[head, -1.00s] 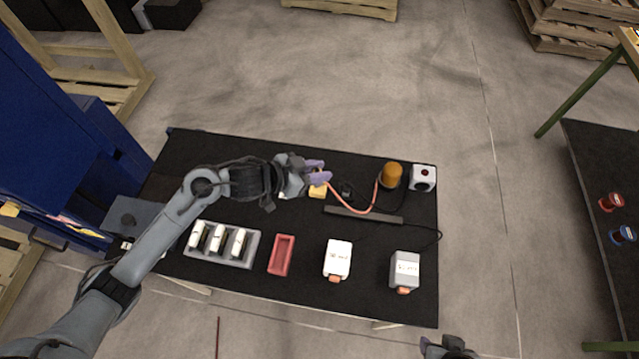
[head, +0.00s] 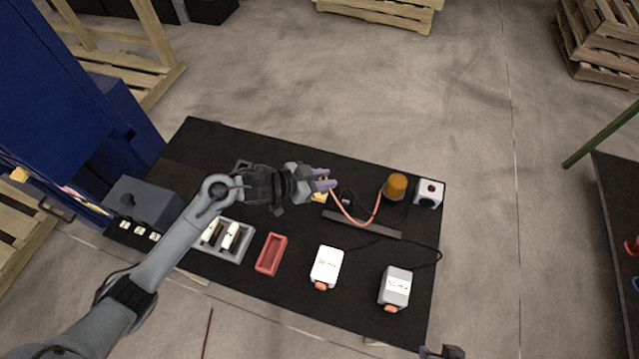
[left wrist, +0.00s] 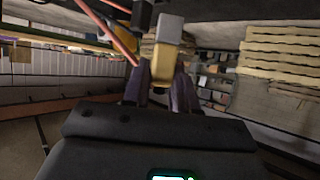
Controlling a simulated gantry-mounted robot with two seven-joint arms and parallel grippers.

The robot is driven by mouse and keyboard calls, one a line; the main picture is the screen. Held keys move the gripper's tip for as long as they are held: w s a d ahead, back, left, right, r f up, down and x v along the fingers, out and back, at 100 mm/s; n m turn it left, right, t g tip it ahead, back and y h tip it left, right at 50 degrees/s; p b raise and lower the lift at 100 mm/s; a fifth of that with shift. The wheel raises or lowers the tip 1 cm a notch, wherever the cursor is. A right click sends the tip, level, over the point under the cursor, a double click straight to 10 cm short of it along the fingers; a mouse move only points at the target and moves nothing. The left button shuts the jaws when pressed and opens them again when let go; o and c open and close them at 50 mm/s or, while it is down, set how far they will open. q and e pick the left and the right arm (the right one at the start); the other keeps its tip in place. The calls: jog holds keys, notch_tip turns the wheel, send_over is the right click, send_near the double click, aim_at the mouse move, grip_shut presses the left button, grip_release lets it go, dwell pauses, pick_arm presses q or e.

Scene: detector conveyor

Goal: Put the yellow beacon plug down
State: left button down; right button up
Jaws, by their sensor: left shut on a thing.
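My left gripper (head: 326,180) is shut on the yellow beacon plug (head: 319,196), near the back middle of the black table. In the left wrist view the plug (left wrist: 163,67) sits between the purple fingers, with its grey end pointing away from the gripper. An orange-red cable (head: 345,211) loops from near the gripper to the amber beacon (head: 396,186) at the right. The head view does not show clearly whether the plug touches the table. My right gripper (head: 442,352) shows only partly at the bottom edge, and its fingers cannot be judged.
A dark power strip (head: 362,225) lies just in front of the cable. A small black item (head: 347,197) is close right of the plug. A white button box (head: 429,194), red tray (head: 271,254), white device (head: 327,266), grey device (head: 395,288) and grey rack (head: 241,254) stand around.

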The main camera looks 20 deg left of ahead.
pick_arm(q)
jog(key=f, duration=0.1)
jog(key=w+a+f+b, duration=0.1)
jog(key=f, duration=0.1)
jog(key=w+a+f, duration=0.1)
jog(key=f, duration=0.1)
jog(key=shift+f, duration=0.35)
jog(key=c, duration=0.9)
grip_release()
jog(key=shift+f, duration=0.15)
